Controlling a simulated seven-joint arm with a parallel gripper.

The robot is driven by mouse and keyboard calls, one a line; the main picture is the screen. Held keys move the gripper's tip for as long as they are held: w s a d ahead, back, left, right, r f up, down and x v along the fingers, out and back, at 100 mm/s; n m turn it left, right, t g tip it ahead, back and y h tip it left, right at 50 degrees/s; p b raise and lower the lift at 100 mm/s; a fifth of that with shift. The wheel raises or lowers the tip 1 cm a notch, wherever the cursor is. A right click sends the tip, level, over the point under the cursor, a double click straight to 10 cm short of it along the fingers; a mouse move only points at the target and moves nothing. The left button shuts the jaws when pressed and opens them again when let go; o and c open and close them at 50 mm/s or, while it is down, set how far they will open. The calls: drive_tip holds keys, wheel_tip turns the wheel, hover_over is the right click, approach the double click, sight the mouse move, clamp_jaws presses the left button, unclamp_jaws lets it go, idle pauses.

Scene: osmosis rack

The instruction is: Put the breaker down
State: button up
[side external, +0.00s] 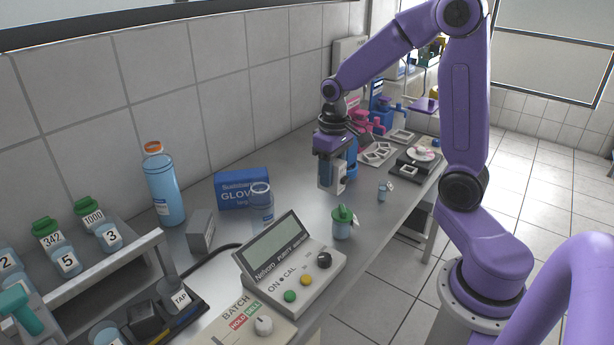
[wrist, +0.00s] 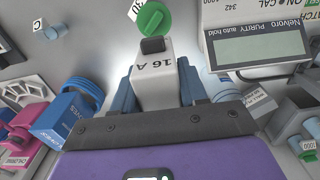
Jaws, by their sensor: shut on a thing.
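The breaker (wrist: 155,73) is a pale block marked "16 A" with a dark toggle at one end. It also shows in the side view (side external: 340,180), at the lower end of my gripper (side external: 332,178). My gripper is shut on it, with a blue finger on each side in the wrist view (wrist: 158,88). The breaker is over the middle of the grey bench (side external: 305,182). I cannot tell whether its lower end touches the bench. My gripper hides part of it.
A green-capped bottle (side external: 342,222) stands just in front of the breaker. A small labelled vial (side external: 384,190) is to the right. The Nelvoro meter (side external: 290,258), a clear beaker (side external: 262,207) and a blue glove box (side external: 242,188) are to the left. Pink and blue items (side external: 368,122) stand behind.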

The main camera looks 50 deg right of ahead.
drive_tip(key=w+d, duration=0.6)
drive_tip(key=w, duration=0.4)
drive_tip(key=w+d+f, duration=0.1)
drive_tip(key=w+f, duration=0.2)
drive_tip(key=w, duration=0.1)
drive_tip(key=w+d+f, duration=0.2)
drive_tip(key=w+f, duration=0.1)
drive_tip(key=w, duration=0.2)
drive_tip(key=w+d+f, duration=0.1)
drive_tip(key=w+f, duration=0.2)
drive_tip(key=w, duration=0.2)
drive_tip(key=shift+d+f, duration=0.2)
drive_tip(key=shift+w+f, duration=0.15)
drive_tip(key=shift+f, duration=1.55)
drive_tip(key=shift+f, duration=0.2)
drive_tip(key=o, duration=1.1)
drive_tip(key=shift+r, duration=0.15)
